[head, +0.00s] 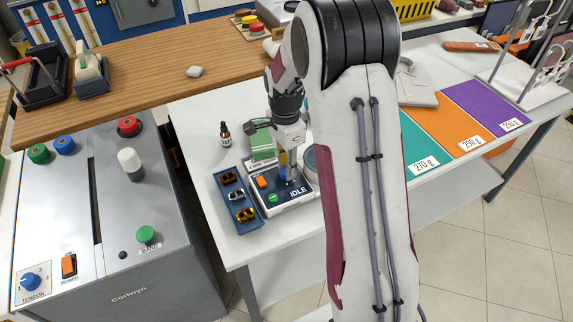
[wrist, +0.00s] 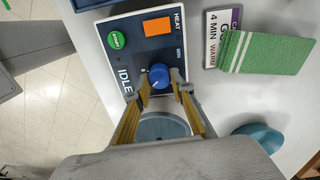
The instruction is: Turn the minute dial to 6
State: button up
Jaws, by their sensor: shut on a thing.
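The minute dial (wrist: 159,75) is a small blue knob on the dark panel of a white-edged device (head: 300,201), under a "MIN" label. My gripper (wrist: 160,84) has its two fingers on either side of the dial and is shut on it. A pale mark shows on the dial, but the numbers around it are hidden or too small to read. The panel also has a green START button (wrist: 117,40), an orange HEAT switch (wrist: 157,26) and the word IDLE. In the head view my gripper (head: 288,172) reaches down onto the panel and largely covers the dial.
A blue tray (head: 235,200) with small clips lies left of the device. A dark bottle (head: 224,132) stands behind it. A green striped stack (wrist: 265,52) and a teal round object (wrist: 262,136) are close to the device. Coloured mats (head: 462,127) lie to the right.

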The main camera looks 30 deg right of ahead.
jog(key=shift+m, duration=0.6)
jog(key=o, duration=1.1)
jog(key=shift+n, duration=0.5)
